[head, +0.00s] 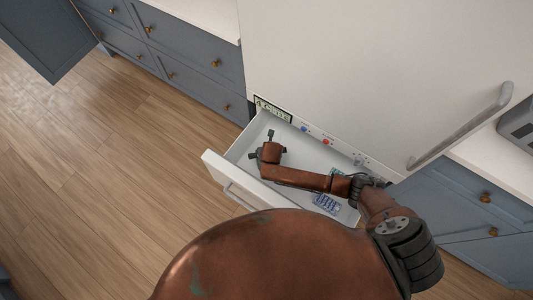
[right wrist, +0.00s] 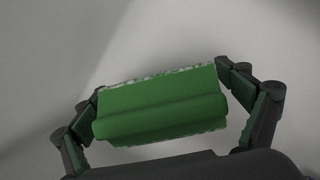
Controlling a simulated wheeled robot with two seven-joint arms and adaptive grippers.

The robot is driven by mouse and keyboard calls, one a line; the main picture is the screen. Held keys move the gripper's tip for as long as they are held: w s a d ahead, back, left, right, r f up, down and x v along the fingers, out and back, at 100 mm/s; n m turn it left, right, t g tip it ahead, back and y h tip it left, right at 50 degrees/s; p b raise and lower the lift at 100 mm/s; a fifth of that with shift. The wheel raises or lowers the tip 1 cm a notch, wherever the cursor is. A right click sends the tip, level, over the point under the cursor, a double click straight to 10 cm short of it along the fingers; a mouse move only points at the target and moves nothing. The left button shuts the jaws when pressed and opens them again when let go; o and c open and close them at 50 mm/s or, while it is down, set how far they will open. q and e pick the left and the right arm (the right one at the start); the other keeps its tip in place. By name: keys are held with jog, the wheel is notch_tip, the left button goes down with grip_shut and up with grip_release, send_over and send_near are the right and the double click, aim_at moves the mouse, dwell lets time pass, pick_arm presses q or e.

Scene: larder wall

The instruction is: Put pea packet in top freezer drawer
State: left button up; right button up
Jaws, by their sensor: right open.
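The green pea packet (right wrist: 160,108) lies between the two fingers of my right gripper (right wrist: 158,84) in the right wrist view, over a pale surface. The fingers are open, one at each end of the packet; whether they touch it I cannot tell. In the head view my right gripper (head: 261,145) is over the left part of the pulled-out white freezer drawer (head: 219,165), and I cannot make out the packet there. My left gripper is not in view.
A blue and white item (head: 326,203) lies in the drawer's right part, beside my forearm. The white freezer front (head: 350,70) rises behind, with a grey handle (head: 465,125). Wooden floor is clear at left.

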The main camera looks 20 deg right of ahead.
jog(key=p+v, duration=0.4)
jog(key=v, duration=0.7)
jog(key=shift+w+d, duration=0.1)
jog(key=shift+w, duration=0.05)
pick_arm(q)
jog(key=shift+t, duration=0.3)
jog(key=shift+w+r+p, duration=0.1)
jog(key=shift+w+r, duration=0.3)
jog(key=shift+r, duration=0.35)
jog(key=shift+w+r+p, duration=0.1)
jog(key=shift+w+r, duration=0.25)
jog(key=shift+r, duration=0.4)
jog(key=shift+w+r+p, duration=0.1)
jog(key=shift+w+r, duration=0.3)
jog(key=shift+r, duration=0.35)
pick_arm(e)
jog(key=shift+s+r, duration=0.25)
jog(key=shift+r, duration=0.1)
